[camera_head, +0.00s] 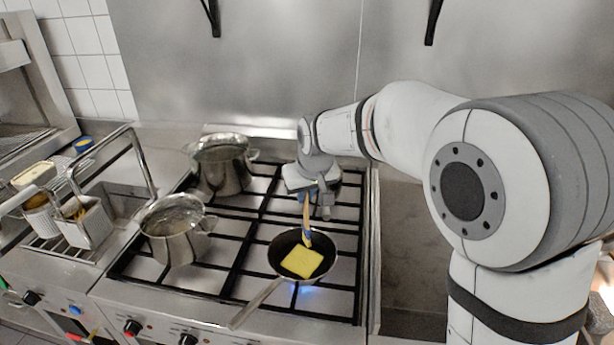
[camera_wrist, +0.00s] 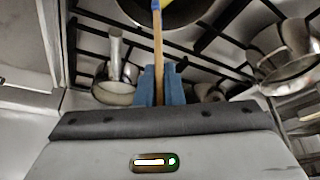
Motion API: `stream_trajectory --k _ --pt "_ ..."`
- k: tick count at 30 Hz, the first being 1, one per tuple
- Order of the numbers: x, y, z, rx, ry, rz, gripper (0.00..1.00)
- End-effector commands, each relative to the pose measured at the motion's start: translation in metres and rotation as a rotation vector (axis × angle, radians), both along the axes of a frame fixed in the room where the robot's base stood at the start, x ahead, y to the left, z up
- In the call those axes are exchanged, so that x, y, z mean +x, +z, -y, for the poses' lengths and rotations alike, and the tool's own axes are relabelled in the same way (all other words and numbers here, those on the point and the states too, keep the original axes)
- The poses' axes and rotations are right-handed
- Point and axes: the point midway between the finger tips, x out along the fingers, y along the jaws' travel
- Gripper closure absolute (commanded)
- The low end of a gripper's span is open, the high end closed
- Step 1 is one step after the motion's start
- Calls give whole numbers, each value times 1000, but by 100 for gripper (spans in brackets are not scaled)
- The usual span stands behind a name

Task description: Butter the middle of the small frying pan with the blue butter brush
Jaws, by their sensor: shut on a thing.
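The small frying pan (camera_head: 325,266) sits on a front right burner, its handle pointing to the front left. A flat yellow square (camera_head: 302,262) lies in the middle of the pan. My gripper (camera_head: 306,194) is above the back of the pan, shut on the wooden handle of the blue butter brush (camera_head: 307,236). The brush hangs down almost upright, its blue end low over the pan beside the yellow square. I cannot tell whether its tip touches. In the wrist view, the blue fingers (camera_wrist: 161,88) grip the handle (camera_wrist: 158,50), and the pan (camera_wrist: 130,12) is partly cut off.
A blue flame (camera_head: 308,290) shows under the pan's front edge. Two steel pots, one at the back (camera_head: 222,168) and one at the front left (camera_head: 172,235), stand on the stove. Left are fryer baskets (camera_head: 88,222) and a yellow-topped tub (camera_head: 33,175). A steel wall is behind.

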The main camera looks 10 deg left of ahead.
Motion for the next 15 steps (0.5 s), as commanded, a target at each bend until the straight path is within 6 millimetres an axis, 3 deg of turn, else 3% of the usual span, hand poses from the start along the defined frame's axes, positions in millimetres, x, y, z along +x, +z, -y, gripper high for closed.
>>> stream_trajectory --k 7,15 --pt "2 27 2 1 -5 2 100" --pt "2 33 3 0 -7 1 100"
